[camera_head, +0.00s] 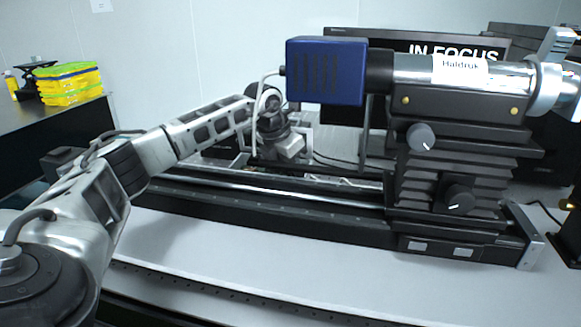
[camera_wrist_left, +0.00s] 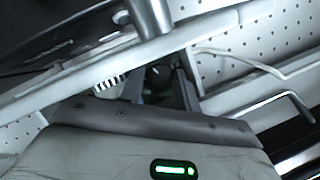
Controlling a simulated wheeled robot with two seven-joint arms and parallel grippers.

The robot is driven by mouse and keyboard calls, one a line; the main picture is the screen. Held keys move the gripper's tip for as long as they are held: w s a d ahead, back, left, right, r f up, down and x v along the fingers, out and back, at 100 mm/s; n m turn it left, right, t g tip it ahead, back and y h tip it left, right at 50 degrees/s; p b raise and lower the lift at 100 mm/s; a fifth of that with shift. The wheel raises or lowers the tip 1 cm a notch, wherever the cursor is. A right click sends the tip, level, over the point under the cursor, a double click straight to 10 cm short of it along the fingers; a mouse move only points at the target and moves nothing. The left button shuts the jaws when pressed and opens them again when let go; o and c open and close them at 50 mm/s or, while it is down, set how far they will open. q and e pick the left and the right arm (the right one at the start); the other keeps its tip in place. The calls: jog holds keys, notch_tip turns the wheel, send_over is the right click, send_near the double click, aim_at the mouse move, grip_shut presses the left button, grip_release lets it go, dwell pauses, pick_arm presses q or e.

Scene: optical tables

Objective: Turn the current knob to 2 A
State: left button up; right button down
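My left arm reaches in from the left in the head view. Its wrist and gripper (camera_head: 287,144) are at the centre, below and partly behind a blue box. In the left wrist view, the gripper's pale housing with a green light fills the bottom; a dark part lies just beyond its edge. I cannot make out the fingertips or whether they are open. I cannot identify a current knob or a 2 A mark in either view. A grey knob (camera_head: 420,136) and a black knob (camera_head: 460,200) sit on the black stage at the right, apart from my gripper.
The blue box (camera_head: 327,72) and silver tube (camera_head: 408,68) top the black stage (camera_head: 413,182). A long black rail (camera_head: 270,214) crosses the table (camera_head: 300,275). A screen (camera_head: 480,48) reading "IN FOCUS" stands behind. Yellow items (camera_head: 70,86) lie far left. The table front is clear.

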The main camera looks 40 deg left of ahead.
pick_arm(q)
jog(key=v, duration=1.6)
jog(key=shift+p, duration=0.3)
jog(key=shift+w, duration=0.1)
jog(key=w+f+n, duration=0.1)
jog(key=w+f, duration=0.1)
jog(key=f, duration=0.3)
jog(key=w+f+n+y, duration=0.1)
jog(key=w+f+n, duration=0.1)
jog(key=f, duration=0.2)
jog(key=w+f+n+p, duration=0.1)
jog(key=w+f, duration=0.1)
jog(key=f, duration=0.3)
jog(key=shift+w+d+f+y, duration=0.1)
jog(key=shift+d+f+y, duration=0.2)
jog(key=shift+d+y, duration=0.1)
